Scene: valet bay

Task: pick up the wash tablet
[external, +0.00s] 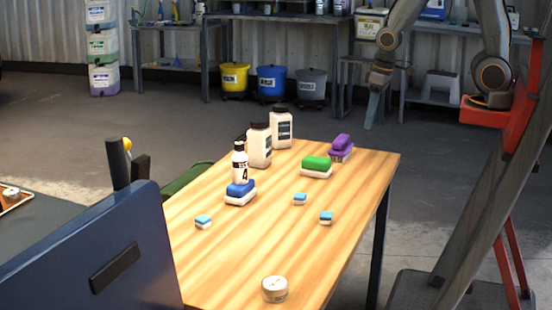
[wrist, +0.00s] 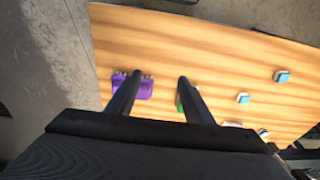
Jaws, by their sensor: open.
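Three small wash tablets, white with a light blue top, lie apart on the wooden table. In the external view one is at the left (external: 203,222), one near the middle (external: 299,199) and one to the right (external: 326,218). The wrist view shows small blue-topped blocks at the right: one upper (wrist: 282,76), one middle (wrist: 242,98) and one lower (wrist: 262,132). My gripper (external: 373,112) is open and empty, raised beyond the table's far right corner. In the wrist view its two fingers (wrist: 159,78) are apart, with no tablet between them.
The front right of the tabletop is clear. Buckets (external: 272,80) stand behind.

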